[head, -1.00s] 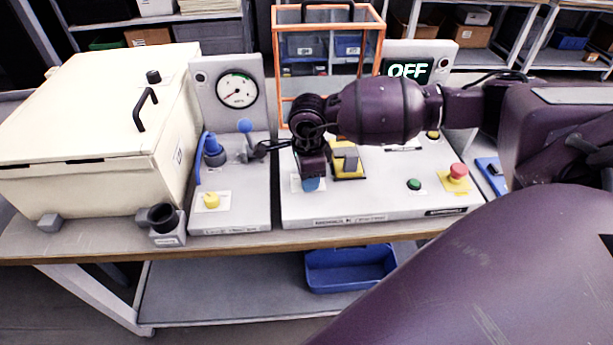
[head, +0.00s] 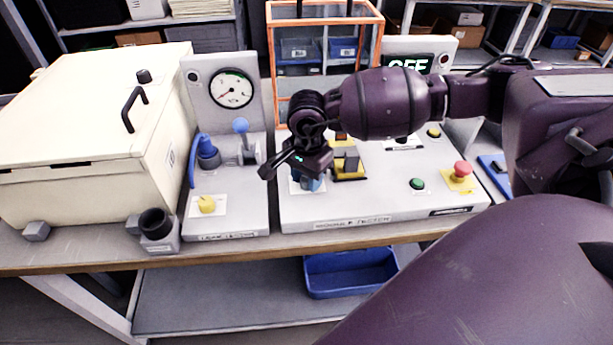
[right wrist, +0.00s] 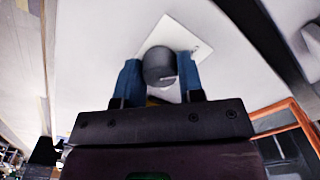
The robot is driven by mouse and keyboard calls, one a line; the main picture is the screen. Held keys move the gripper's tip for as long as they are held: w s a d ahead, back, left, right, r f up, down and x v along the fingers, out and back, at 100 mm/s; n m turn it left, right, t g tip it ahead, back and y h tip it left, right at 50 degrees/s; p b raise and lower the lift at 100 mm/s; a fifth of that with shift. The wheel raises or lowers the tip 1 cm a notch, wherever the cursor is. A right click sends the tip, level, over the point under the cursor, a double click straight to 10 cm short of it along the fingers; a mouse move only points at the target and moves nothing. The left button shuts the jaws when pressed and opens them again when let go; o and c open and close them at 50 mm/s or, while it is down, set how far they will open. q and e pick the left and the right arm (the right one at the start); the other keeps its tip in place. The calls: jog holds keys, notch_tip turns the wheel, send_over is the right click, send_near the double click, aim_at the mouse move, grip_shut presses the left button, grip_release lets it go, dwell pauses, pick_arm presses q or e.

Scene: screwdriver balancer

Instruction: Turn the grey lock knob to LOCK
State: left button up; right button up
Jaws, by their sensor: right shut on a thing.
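The grey lock knob (right wrist: 160,66) shows in the right wrist view as a short dark grey cylinder on a white square plate (right wrist: 200,38). My right gripper (right wrist: 160,76) has its blue fingers on either side of the knob and is shut on it. In the head view the right gripper (head: 307,184) points down at the left part of the grey control panel (head: 375,205). There the gripper hides the knob, and I cannot read its position marks. My left gripper is not in view.
A yellow-and-grey switch (head: 348,163) stands close right of the gripper. A green button (head: 417,184) and red stop button (head: 461,170) are farther right. An orange-framed cage (head: 269,70) stands behind. Left are a yellow knob (head: 207,204) and blue-handled lever (head: 241,126).

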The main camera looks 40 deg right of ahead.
aim_at(307, 178)
dwell(0.4)
jog(key=o, duration=0.9)
notch_tip(307, 178, up, 11)
jog(key=shift+f+p, duration=0.1)
jog(key=shift+p, duration=0.55)
